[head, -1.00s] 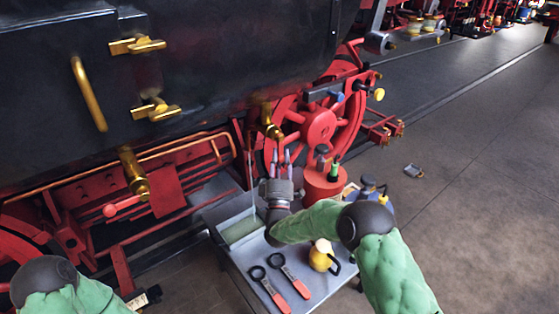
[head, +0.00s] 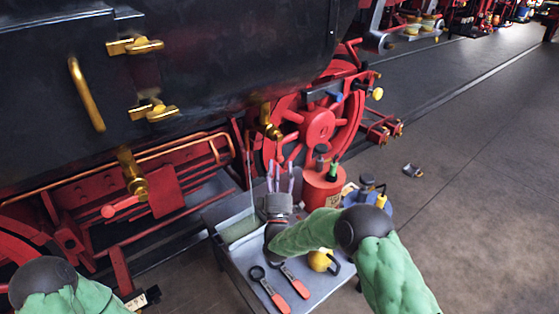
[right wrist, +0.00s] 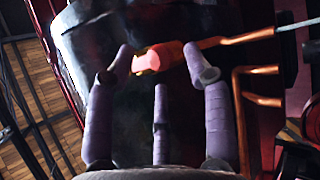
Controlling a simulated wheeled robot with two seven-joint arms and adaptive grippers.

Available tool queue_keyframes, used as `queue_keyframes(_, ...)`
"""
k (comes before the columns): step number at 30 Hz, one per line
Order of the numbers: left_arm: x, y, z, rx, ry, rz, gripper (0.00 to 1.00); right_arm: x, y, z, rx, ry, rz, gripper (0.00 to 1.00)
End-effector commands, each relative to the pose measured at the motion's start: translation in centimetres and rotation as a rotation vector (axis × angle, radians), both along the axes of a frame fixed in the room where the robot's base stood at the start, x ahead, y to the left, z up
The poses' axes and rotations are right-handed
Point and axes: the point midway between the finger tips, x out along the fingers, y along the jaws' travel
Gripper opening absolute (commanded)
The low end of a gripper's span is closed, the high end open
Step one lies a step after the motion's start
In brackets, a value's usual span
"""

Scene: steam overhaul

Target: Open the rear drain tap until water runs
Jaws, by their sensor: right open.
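Two brass taps show under the black tank in the head view. The left brass tap (head: 132,175) has a red lever (head: 121,206) pointing down and left. The right brass tap (head: 266,120) hangs in front of a red spoked wheel; I cannot make out its lever there. My right gripper (head: 281,166) is open and empty below the right tap, fingers pointing up, apart from it. In the right wrist view a red-orange end piece (right wrist: 153,59) shows between and beyond the spread fingers. My left gripper is out of view.
A thin pale upright line (head: 250,170) shows left of my gripper; rod or water, I cannot tell. Copper pipes (right wrist: 250,37) run beside the fingers.

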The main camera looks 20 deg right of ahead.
Motion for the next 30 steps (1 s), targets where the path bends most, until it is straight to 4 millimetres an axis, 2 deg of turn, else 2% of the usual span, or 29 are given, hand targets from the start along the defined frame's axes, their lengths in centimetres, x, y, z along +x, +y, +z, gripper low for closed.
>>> queue_keyframes(6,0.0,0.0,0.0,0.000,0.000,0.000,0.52,-3.5,1.2,-2.5,0.000,0.003,0.001,0.52)
queue_keyframes(12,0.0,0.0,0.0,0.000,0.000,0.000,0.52,-5.5,1.9,-3.9,0.000,0.002,0.000,0.52)
queue_keyframes(18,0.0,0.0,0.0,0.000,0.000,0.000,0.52,-6.3,2.1,-4.4,0.000,0.000,-0.001,0.52)
queue_keyframes(30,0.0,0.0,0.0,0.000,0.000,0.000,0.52,-6.3,2.1,-4.4,0.000,0.000,-0.001,0.52)
